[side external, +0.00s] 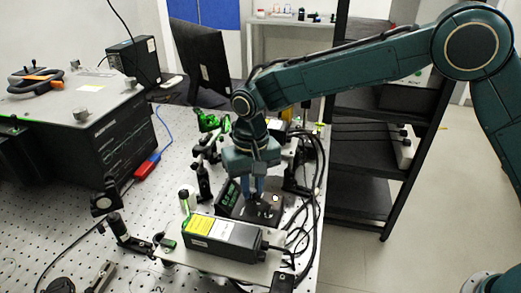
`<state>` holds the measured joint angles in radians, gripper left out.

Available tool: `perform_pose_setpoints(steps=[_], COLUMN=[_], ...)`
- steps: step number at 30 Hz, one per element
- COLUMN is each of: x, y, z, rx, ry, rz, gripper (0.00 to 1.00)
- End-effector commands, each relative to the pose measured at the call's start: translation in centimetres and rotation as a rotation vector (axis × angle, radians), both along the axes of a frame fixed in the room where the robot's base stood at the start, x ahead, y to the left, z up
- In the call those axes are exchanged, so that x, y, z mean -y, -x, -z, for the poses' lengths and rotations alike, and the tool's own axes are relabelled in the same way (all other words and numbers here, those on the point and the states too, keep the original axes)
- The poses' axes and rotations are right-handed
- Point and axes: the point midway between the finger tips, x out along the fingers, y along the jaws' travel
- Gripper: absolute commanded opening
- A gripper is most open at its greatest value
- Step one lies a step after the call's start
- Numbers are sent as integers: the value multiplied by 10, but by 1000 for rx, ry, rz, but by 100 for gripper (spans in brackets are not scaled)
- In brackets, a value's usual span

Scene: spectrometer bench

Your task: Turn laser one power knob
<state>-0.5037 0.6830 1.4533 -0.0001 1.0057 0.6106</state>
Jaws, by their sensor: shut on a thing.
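A dark laser control box (228,209) with a small green display stands on the optical bench near the middle of the side view. My gripper (254,197) points straight down over the box's top face. Its blue fingers are shut on a knob there, and they hide most of that knob. A small round fitting (276,199) shows on the box just right of the fingers. Labels on the box are too small to read, so which laser it belongs to cannot be told.
A black laser module (225,238) with a yellow label lies in front of the box. Optical mounts (203,182) stand close on the left, and black cables (309,205) loop on the right. A large dark instrument (90,135) fills the left. Perforated bench (55,215) is mostly clear at front left.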

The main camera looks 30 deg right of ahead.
Motion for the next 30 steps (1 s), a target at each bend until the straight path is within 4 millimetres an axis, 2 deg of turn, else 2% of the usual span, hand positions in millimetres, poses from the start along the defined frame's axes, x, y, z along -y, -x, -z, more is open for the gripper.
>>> perform_pose_setpoints(steps=[8, 9, 11, 12, 23, 30], x=[0, 0, 0, 0, 0, 0], y=[-1, -1, -1, 0, 0, -1], z=[-1, -1, -1, -1, -2, -18], rx=[2, 2, 2, 2, 1, 2], ry=[-1, -1, -1, -1, -1, -1], rz=[0, 0, 0, -1, -1, -1], gripper=[0, 25, 36, 39, 39, 39])
